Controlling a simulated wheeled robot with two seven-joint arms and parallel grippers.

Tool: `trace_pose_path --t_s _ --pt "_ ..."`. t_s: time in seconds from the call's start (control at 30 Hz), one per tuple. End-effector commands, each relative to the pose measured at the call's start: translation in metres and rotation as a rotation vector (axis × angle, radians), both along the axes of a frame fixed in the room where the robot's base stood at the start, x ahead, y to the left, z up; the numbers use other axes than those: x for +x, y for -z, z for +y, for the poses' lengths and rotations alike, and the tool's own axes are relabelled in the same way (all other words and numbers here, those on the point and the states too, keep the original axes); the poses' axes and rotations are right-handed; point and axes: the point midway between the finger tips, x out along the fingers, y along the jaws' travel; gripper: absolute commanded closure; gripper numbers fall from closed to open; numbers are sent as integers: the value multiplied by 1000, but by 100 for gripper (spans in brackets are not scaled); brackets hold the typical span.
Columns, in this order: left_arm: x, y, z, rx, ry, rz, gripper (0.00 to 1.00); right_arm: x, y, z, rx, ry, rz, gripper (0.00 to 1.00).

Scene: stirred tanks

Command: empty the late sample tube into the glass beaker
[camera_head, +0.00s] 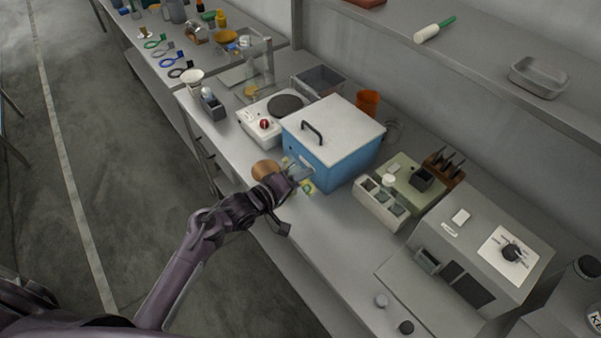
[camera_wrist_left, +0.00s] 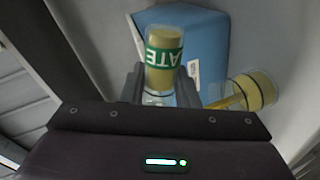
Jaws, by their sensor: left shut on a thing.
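The late sample tube (camera_wrist_left: 163,48) is a clear tube with tan content and a green label reading "ATE" in the left wrist view. My left gripper (camera_wrist_left: 160,88) is shut on it. In the head view the left gripper (camera_head: 296,178) is over the bench's front edge, in front of the blue box; the tube is too small there to make out well. A clear glass vessel (camera_wrist_left: 240,94) with a tan band shows right of the tube, apart from it; I cannot tell whether it is the glass beaker. My right gripper is not in view.
A blue box with a white lid (camera_head: 332,140) stands just behind the gripper. A round brown thing (camera_head: 265,169) is left of it. A hotplate (camera_head: 268,122) is further left, a grey compartment rack (camera_head: 380,202) to the right. Bare bench (camera_head: 335,240) lies at the front right.

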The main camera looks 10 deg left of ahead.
Motion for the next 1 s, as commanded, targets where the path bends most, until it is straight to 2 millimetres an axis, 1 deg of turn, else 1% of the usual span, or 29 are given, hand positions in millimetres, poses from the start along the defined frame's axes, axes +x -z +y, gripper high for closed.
trace_pose_path --t_s 0.03,0.3,1.0 --pt "0 -2 0 -18 -1 14 96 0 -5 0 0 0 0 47" --pt "-1 4 -1 -121 -1 94 96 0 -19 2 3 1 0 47" --pt "2 -12 2 -294 -1 230 96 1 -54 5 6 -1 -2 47"
